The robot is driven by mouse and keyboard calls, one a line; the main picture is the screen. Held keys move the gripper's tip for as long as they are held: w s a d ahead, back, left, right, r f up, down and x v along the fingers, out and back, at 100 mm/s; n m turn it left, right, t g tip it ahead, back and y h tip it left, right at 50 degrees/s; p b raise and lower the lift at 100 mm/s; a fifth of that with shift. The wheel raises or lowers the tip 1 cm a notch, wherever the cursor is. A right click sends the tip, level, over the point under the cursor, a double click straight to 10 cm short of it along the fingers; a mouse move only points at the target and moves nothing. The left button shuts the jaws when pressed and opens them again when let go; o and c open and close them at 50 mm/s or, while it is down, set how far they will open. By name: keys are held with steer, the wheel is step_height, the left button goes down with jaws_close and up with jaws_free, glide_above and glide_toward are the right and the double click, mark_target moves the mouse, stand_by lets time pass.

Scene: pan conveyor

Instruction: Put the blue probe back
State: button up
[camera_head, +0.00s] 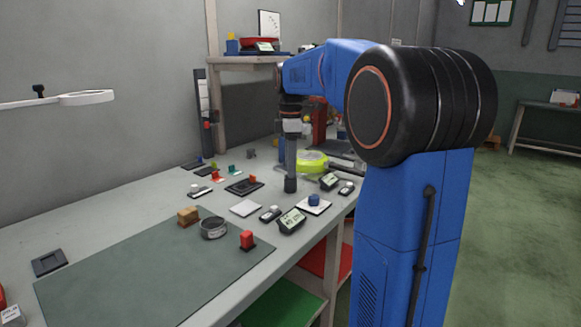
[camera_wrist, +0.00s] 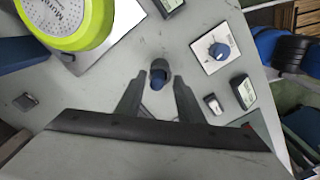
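A small dark upright cylinder with a blue part (camera_wrist: 158,74) stands on the grey bench. I cannot tell for sure whether it is the blue probe. My gripper (camera_wrist: 159,82) is open, its two fingers on either side of the cylinder with a gap to each. In the head view my gripper (camera_head: 290,172) points straight down over the bench, and the cylinder's dark lower end (camera_head: 290,186) shows beneath it. A blue knob-like piece (camera_wrist: 219,50) sits on a white square plate to the right; it also shows in the head view (camera_head: 314,199).
A yellow-green round device (camera_head: 312,161) stands behind my gripper. Small display meters (camera_head: 291,221) lie close by. A dark tray (camera_head: 244,186), a brown block (camera_head: 188,216), a grey ring (camera_head: 213,228) and a red piece (camera_head: 247,239) lie to the left. The green mat's (camera_head: 130,275) front is clear.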

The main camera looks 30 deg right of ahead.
step_height(320, 180, up, 12)
steer(key=shift+f, duration=0.2)
stand_by(0.7)
